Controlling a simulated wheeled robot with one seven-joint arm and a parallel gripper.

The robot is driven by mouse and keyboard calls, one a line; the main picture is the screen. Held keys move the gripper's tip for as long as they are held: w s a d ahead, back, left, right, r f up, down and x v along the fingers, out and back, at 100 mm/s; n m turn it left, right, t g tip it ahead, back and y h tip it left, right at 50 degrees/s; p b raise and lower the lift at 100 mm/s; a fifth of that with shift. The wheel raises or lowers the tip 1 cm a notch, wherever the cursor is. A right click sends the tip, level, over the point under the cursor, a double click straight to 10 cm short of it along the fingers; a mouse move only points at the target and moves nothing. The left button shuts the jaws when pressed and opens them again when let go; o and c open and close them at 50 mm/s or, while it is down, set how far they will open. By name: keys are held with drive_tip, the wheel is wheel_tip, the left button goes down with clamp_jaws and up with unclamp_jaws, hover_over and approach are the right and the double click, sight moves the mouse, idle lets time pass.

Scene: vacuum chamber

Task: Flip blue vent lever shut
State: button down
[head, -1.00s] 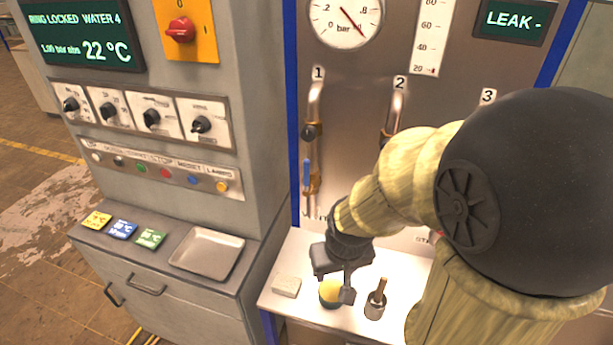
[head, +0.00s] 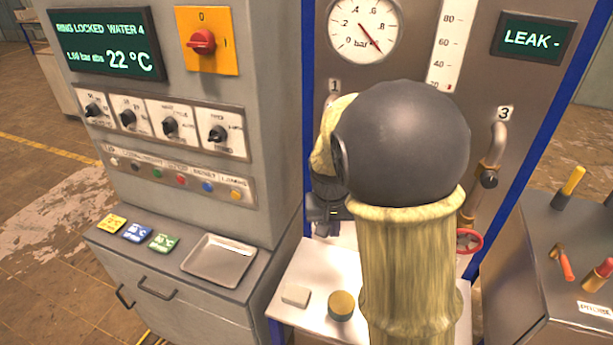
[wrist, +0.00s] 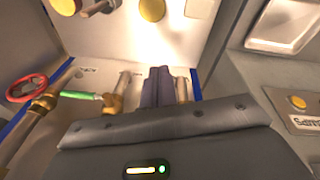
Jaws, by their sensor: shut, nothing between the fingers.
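The blue lever is not visible in either current view; my arm blocks that part of the panel in the head view. My gripper (head: 325,228) is low in front of the pipe under label 1, partly behind my arm. In the wrist view its dark fingers (wrist: 158,86) are together, with nothing seen between them. A pipe (wrist: 183,88) stands just right of the fingers, close to the panel's blue edge. I cannot tell whether the fingers touch it or the lever. A green lever (wrist: 80,95) sticks out sideways from the pipe (wrist: 122,92) left of the fingers.
A red handwheel (head: 468,240) is by pipe 3 (head: 497,150). The white shelf below holds a pale block (head: 296,296) and a yellow-topped pot (head: 341,304). A metal tray (head: 219,259) lies on the left cabinet. A tool cart (head: 540,240) stands at right.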

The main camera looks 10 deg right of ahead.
drive_tip(key=w+a+r+m+h, duration=0.1)
drive_tip(key=w+a+r+h, duration=0.1)
drive_tip(key=w+a+r, duration=0.2)
drive_tip(key=w+a+r+m+t+h+p, duration=0.1)
drive_tip(key=w+a+r+h, duration=0.2)
drive_tip(key=w, duration=0.6)
wheel_tip(320, 180, up, 4)
drive_tip(key=shift+w+a+f+m+h, duration=0.15)
drive_tip(key=shift+w+a+m+h, duration=0.2)
drive_tip(key=shift+a, duration=0.8)
drive_tip(key=shift+d+f, duration=0.1)
drive_tip(key=shift+f, duration=0.05)
drive_tip(key=p+x, duration=0.3)
drive_tip(key=x, duration=0.6)
drive_tip(key=shift+w+f+p, duration=0.2)
drive_tip(key=shift+f+p, duration=0.15)
drive_tip(key=shift+f, duration=0.05)
drive_tip(key=shift+s+d+r, duration=0.1)
drive_tip(key=shift+s, duration=0.05)
